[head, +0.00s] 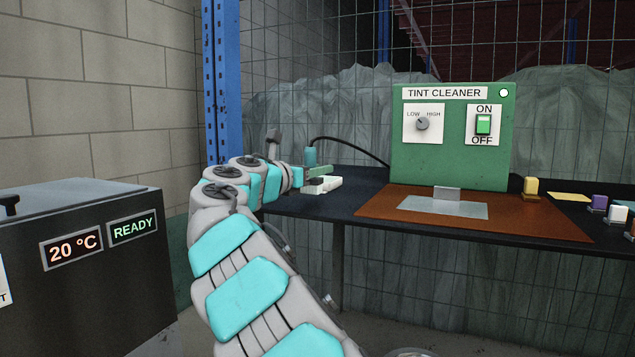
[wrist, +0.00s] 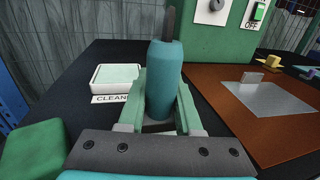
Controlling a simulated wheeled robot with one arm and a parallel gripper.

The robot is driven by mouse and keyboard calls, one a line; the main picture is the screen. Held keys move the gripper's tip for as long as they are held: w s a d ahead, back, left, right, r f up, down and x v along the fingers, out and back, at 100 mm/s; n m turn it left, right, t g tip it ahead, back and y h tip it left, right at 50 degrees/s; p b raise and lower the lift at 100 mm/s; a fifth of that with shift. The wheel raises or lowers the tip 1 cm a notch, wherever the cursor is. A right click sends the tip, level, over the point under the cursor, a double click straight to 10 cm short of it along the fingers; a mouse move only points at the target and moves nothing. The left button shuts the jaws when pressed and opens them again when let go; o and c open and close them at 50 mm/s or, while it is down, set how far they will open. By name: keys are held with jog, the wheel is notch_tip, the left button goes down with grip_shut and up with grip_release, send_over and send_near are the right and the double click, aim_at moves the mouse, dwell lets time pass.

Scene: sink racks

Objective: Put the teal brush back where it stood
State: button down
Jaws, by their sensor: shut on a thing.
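The teal brush (head: 310,156) is upright at the left end of the dark bench, with a dark cable or stem rising from its top. In the wrist view the brush (wrist: 164,80) stands between the green fingers of my gripper (wrist: 162,105), which is shut on it. In the head view my gripper (head: 318,171) is at the bench's left end. A white block with a pale top (wrist: 116,76) and a label reading "CLEAN" lies just left of the brush. The brush's lower end is hidden, so I cannot tell whether it touches anything.
The green tint cleaner panel (head: 450,135) stands behind a brown board (head: 530,212) with a grey plate (head: 443,207). Yellow (head: 531,186) and purple (head: 599,202) blocks are at the right. A green block (wrist: 35,150) is near my gripper. A dark cabinet (head: 90,285) is at the left.

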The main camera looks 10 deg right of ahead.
notch_tip(320, 180, down, 2)
jog(key=shift+f+b, duration=0.2)
jog(key=shift+b, duration=0.1)
jog(key=shift+r, duration=0.1)
jog(key=c, duration=0.6)
grip_release()
jog(key=p+v, duration=0.1)
jog(key=v, duration=1.1)
jog(key=shift+p, duration=0.3)
